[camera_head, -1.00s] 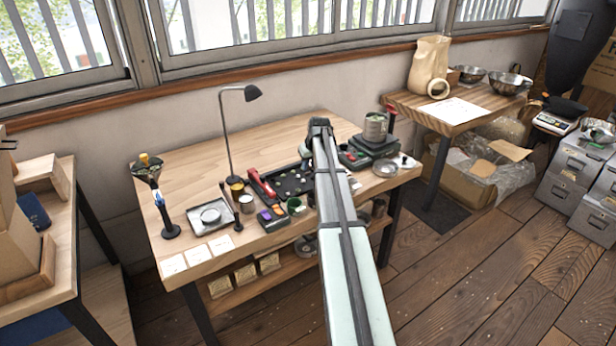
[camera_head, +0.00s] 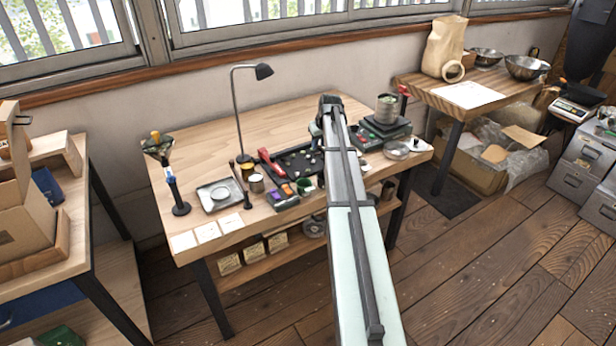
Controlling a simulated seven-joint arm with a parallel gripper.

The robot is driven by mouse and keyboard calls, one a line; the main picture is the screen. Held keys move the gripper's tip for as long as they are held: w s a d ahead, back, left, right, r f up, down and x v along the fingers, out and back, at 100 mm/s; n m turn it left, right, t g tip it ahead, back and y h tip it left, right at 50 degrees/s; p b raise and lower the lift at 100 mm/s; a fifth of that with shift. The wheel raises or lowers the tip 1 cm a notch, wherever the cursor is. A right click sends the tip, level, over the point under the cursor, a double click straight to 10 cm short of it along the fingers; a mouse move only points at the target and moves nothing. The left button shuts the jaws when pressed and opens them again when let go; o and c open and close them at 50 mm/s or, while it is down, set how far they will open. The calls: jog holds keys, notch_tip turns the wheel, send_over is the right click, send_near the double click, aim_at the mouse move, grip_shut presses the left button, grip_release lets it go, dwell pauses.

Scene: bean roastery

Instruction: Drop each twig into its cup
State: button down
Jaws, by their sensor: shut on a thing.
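My arm reaches from the bottom of the picture over the workbench (camera_head: 200,145). It hides my gripper and part of the bench behind it. I cannot see my jaws or anything in them. A dark tray (camera_head: 297,160) with small green and pale bits lies left of the arm. A small green cup (camera_head: 306,187) stands at its front edge, close to the arm. A metal cup (camera_head: 256,185) stands further left, with a brownish one (camera_head: 246,170) behind it. No twig can be told apart at this size.
A red-handled tool (camera_head: 269,165) lies by the tray. A square dish (camera_head: 219,195) and white cards (camera_head: 208,232) are at the front left. A scale with a tin (camera_head: 387,109) and a metal bowl (camera_head: 396,150) are on the right.

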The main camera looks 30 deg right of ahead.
jog(key=s+a, duration=0.9)
jog(key=a, duration=0.3)
jog(key=shift+w+d+f, duration=0.1)
jog(key=shift+d+f, duration=0.05)
jog(key=shift+f, duration=1.05)
jog(key=shift+d+f, duration=0.1)
jog(key=shift+f, duration=1.1)
jog(key=c, duration=0.8)
grip_release()
jog(key=v, duration=1.4)
